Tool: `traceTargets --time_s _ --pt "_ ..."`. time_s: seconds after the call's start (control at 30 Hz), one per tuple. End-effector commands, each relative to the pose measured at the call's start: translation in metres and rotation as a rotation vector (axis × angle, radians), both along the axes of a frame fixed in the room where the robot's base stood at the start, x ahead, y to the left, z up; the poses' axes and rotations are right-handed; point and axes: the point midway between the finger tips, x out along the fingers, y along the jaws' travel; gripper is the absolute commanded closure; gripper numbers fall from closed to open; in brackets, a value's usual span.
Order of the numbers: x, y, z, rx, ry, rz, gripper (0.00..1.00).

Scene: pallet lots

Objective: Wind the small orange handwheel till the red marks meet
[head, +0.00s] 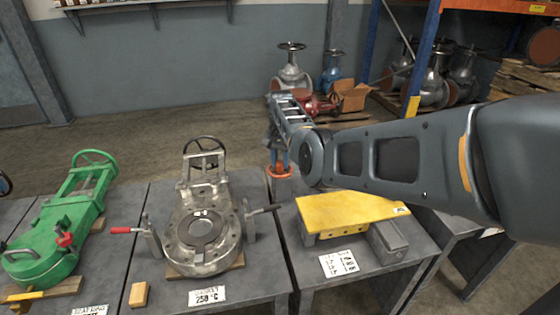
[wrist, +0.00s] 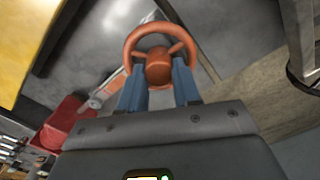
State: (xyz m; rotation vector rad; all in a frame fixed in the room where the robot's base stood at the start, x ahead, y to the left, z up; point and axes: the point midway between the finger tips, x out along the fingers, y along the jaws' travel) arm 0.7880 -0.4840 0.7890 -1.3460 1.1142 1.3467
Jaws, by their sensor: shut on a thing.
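The small orange handwheel (wrist: 133,40) fills the upper middle of the wrist view, with its rim, spokes and round hub showing. My gripper (wrist: 158,80) has its two blue fingers on either side of the hub and is shut on the wheel. In the head view the orange handwheel (head: 281,172) is small and partly hidden under my gripper (head: 279,152), at the back of the table beside the yellow plate. The red marks cannot be made out in either view.
A yellow plate (head: 350,210) on a grey block lies just in front right of the wheel. A grey metal valve (head: 207,232) with a black handwheel stands on the table to the left, a green valve (head: 60,225) farther left. Several valves stand on the floor behind.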

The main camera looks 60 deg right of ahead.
Motion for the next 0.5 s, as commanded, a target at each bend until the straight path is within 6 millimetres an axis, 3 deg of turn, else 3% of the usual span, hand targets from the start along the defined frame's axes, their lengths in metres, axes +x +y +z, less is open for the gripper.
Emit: traceTargets --time_s 0.5 --pt "-0.0013 0.0 -0.0001 -0.001 -0.002 -0.49 0.98"
